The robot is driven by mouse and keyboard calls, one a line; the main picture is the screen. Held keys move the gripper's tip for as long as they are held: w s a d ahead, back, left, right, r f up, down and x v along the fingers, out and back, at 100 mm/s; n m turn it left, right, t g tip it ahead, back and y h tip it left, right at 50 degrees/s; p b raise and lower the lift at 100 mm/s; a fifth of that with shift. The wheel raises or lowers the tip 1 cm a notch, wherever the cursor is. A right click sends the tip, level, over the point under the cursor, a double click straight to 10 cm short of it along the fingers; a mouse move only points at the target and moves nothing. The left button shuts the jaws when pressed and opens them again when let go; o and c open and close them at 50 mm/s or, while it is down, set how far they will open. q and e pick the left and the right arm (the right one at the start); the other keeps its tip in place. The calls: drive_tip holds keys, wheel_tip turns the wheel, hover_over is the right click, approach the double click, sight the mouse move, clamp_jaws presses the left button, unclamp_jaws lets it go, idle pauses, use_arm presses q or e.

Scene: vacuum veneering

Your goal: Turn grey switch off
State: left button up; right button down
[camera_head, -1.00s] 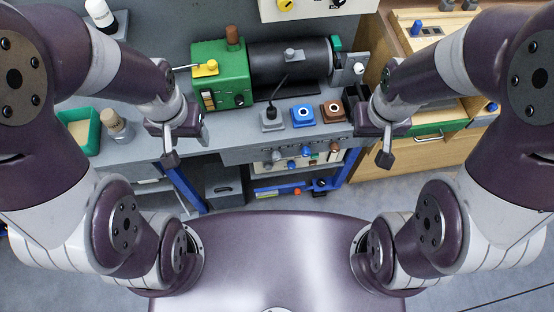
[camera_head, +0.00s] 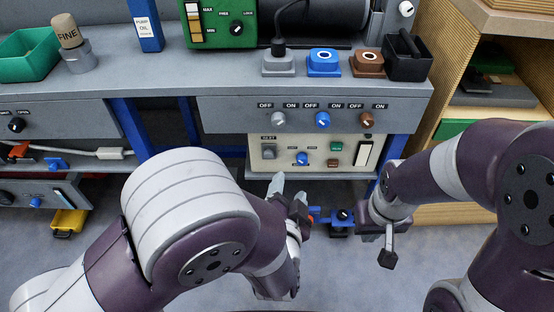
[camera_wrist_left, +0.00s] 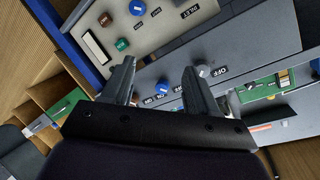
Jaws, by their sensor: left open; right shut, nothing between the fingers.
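The grey switch (camera_head: 279,119) is a round knob with OFF and ON labels, leftmost of three knobs on the grey front panel (camera_head: 230,115) under the worktop. Which label it points to is too small to tell. In the left wrist view the grey switch (camera_wrist_left: 204,71) shows just beyond the right-hand finger, beside an OFF label. My left gripper (camera_head: 288,190) is open and empty, below the panel in the head view; it also shows in the wrist view (camera_wrist_left: 158,85). My right gripper (camera_head: 388,258) is shut and empty, lower right, away from the switch.
A blue knob (camera_head: 322,120) and a brown knob (camera_head: 367,120) sit to the right of the grey switch. A cream control panel (camera_head: 325,150) lies below. Grey, blue and brown sockets stand on the worktop above. A wooden cabinet (camera_head: 470,110) is at the right.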

sight(278, 124)
use_arm(q)
wheel_tip(278, 124, up, 6)
drive_tip(key=w+a+m+t+y, duration=0.1)
drive_tip(key=a+t+y, duration=0.1)
drive_tip(key=a+t, duration=0.1)
drive_tip(key=w+b, duration=0.1)
drive_tip(key=w, duration=0.2)
drive_tip(key=w+b, duration=0.2)
drive_tip(key=w, duration=0.2)
drive_tip(key=w+b, duration=0.1)
drive_tip(key=w, duration=0.3)
drive_tip(key=shift+w+d+f+b, duration=0.15)
drive_tip(key=shift+d+f+b, duration=0.1)
drive_tip(key=shift+b, duration=0.15)
drive_tip(key=shift+w+r, duration=0.15)
drive_tip(key=shift+w, duration=0.55)
drive_tip(key=c, duration=1)
